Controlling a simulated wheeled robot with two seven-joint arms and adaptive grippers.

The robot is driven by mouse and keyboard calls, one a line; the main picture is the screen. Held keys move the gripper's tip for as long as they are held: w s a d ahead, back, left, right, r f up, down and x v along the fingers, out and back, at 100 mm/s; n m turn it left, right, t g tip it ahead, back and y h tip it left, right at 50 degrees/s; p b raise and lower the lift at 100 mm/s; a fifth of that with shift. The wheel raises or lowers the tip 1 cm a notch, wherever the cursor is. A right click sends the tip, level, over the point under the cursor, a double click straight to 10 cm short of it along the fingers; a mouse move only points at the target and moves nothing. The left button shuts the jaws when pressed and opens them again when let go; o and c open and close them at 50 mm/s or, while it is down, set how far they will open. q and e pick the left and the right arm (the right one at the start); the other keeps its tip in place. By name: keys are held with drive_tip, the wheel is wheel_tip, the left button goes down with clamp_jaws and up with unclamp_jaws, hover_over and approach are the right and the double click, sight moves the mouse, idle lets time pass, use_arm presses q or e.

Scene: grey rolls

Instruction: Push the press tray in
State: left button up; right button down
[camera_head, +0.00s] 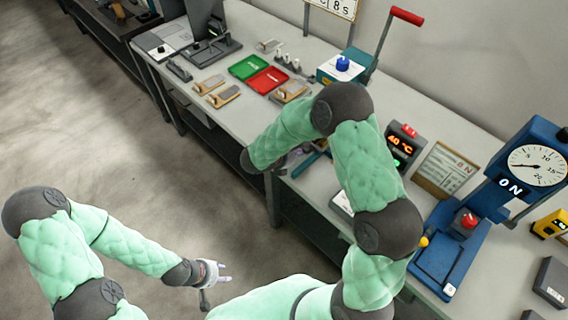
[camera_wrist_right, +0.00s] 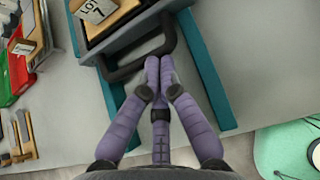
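In the right wrist view, the grey press tray (camera_wrist_right: 135,45) sits between two teal rails and has a dark bar handle on its near side. A wooden block with a "LOT 7" card (camera_wrist_right: 97,10) lies on it. My right gripper (camera_wrist_right: 159,62) has its fingers together, with the tips at the handle; contact is unclear. In the head view my right arm hides most of the tray. A teal press (camera_head: 341,68) with a red-gripped lever stands behind that arm. My left gripper (camera_head: 222,273) is empty over the floor, its fingers apart.
Green (camera_head: 248,67) and red (camera_head: 268,80) trays and wooden blocks lie left on the bench. A temperature display (camera_head: 401,143) and a blue dial press (camera_head: 503,188) stand to the right. Bare bench lies in front of the tray in the wrist view.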

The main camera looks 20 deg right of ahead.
use_arm(q)
drive_tip(key=shift+f, duration=0.2)
use_arm(e)
drive_tip(key=shift+w+d, duration=0.3)
drive_tip(key=shift+d, duration=0.35)
drive_tip(key=shift+w+d, duration=0.25)
drive_tip(key=shift+d, duration=0.45)
drive_tip(key=shift+w+d, duration=0.3)
drive_tip(key=shift+d, duration=0.35)
drive_tip(key=shift+a, duration=0.35)
drive_tip(key=a, duration=0.1)
drive_tip(key=s+a+r, duration=0.2)
drive_tip(key=a, duration=0.1)
drive_tip(key=shift+a+p, duration=0.1)
drive_tip(key=shift+p, duration=0.3)
use_arm(q)
drive_tip(key=r, duration=0.1)
drive_tip(key=s+r+p, duration=0.1)
drive_tip(key=a+r+p, duration=0.1)
drive_tip(key=shift+s+r, duration=0.15)
drive_tip(key=shift+s, duration=0.1)
use_arm(e)
drive_tip(key=v, duration=0.8)
drive_tip(key=shift+s+a, duration=0.15)
